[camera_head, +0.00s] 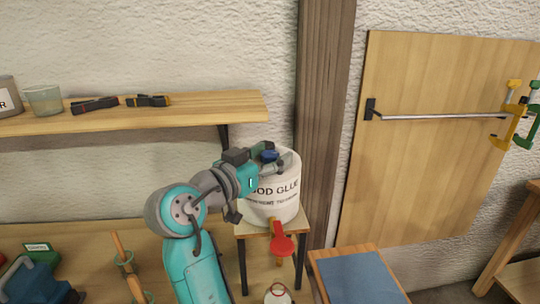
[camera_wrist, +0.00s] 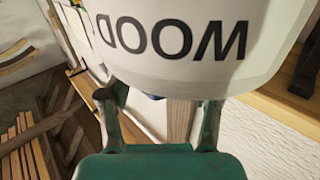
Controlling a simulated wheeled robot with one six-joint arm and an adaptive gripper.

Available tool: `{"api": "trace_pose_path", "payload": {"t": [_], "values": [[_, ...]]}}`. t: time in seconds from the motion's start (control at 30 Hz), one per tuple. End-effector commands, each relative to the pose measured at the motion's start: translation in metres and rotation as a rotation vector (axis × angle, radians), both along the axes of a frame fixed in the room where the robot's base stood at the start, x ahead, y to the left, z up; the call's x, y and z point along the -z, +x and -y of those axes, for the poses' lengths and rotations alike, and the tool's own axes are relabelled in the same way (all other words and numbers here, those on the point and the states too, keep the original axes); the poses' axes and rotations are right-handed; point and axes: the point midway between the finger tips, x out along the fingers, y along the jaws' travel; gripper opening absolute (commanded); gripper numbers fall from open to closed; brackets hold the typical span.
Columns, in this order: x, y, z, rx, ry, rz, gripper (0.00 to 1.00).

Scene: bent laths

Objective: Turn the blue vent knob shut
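The blue vent knob (camera_head: 269,156) sits on top of the white wood glue tub (camera_head: 273,205), which stands on a small wooden stand. My gripper (camera_head: 279,154) reaches over the tub top from the left, with its fingers around the knob's place. In the wrist view my gripper (camera_wrist: 158,102) has its two fingers wide apart.
A red-handled tap (camera_head: 282,243) juts from the tub's lower front. A wooden post (camera_head: 323,120) rises close behind the tub at right. A shelf (camera_head: 190,108) runs along the wall at upper left. A blue-topped stool (camera_head: 358,278) stands at lower right.

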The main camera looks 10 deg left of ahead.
Motion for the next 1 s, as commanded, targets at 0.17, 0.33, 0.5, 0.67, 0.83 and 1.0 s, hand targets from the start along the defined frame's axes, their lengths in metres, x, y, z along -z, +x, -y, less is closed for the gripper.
{"api": "trace_pose_path", "payload": {"t": [0.17,0.33,0.5,0.67,0.83,1.0], "values": [[0.0,0.0,0.0,-0.001,0.0,0.0,0.64],[0.0,-0.009,-0.007,-0.004,0.0,0.0,0.64],[0.0,-0.034,-0.022,-0.006,0.001,0.0,0.64],[0.0,-0.063,-0.038,-0.005,0.0,0.001,0.64],[0.001,-0.087,-0.051,-0.003,0.0,0.0,0.64],[0.0,-0.1,-0.058,-0.002,0.0,0.0,0.64]]}}
